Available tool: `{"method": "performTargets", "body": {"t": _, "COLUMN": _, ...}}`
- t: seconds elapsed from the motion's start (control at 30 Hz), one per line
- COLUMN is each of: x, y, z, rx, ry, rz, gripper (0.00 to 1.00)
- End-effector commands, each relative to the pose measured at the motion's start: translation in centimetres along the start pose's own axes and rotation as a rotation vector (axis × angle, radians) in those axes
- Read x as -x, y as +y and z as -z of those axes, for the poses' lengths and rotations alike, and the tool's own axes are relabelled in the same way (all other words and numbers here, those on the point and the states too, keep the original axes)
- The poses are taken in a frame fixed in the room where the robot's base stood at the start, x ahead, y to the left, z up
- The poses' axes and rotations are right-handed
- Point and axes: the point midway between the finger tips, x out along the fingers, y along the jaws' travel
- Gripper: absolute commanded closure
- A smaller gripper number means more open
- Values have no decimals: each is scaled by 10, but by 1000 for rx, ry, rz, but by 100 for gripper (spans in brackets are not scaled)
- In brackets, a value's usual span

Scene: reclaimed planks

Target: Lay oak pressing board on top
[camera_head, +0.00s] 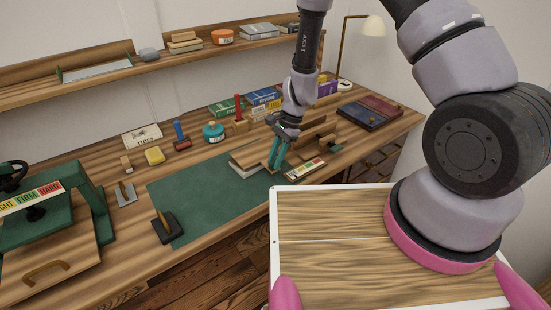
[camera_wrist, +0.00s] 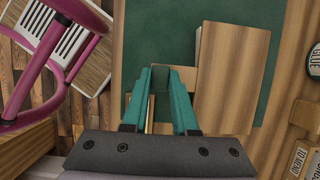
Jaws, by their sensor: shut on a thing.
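The oak pressing board (camera_head: 252,154) is a flat wooden slab over a pale-edged block, which looks like a book (camera_head: 243,171), near the right end of the green mat. In the wrist view the board (camera_wrist: 236,78) fills the area right of the fingers, with a thin pale strip of the book (camera_wrist: 198,45) at its left edge. My gripper (camera_head: 275,165) points down at the board's side. In the wrist view the teal fingers (camera_wrist: 162,78) are close together at a small wooden tab beside the board. I cannot tell whether the board touches the book; its underside is hidden.
The green mat (camera_head: 195,195) is mostly clear to the left. A black stand (camera_head: 166,228) sits at its front edge. A green press (camera_head: 85,215) stands far left. Glue (camera_head: 213,132) and boxes stand behind.

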Motion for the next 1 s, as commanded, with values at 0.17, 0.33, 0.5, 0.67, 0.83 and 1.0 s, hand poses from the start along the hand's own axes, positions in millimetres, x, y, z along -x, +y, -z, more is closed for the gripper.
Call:
{"method": "performTargets", "body": {"t": 0.17, "x": -3, "y": 0, "z": 1, "rx": 0, "ry": 0, "rz": 0, "gripper": 100}}
{"method": "performTargets", "body": {"t": 0.33, "x": -5, "y": 0, "z": 2, "rx": 0, "ry": 0, "rz": -1, "gripper": 100}}
{"method": "performTargets", "body": {"t": 0.5, "x": -8, "y": 0, "z": 3, "rx": 0, "ry": -1, "rz": 0, "gripper": 100}}
{"method": "performTargets", "body": {"t": 0.67, "x": -9, "y": 0, "z": 4, "rx": 0, "ry": -1, "rz": 0, "gripper": 100}}
{"method": "performTargets", "body": {"t": 0.83, "x": -10, "y": 0, "z": 4, "rx": 0, "ry": -1, "rz": 0, "gripper": 100}}
{"method": "performTargets", "body": {"t": 1.0, "x": -10, "y": 0, "z": 4, "rx": 0, "ry": -1, "rz": 0, "gripper": 54}}
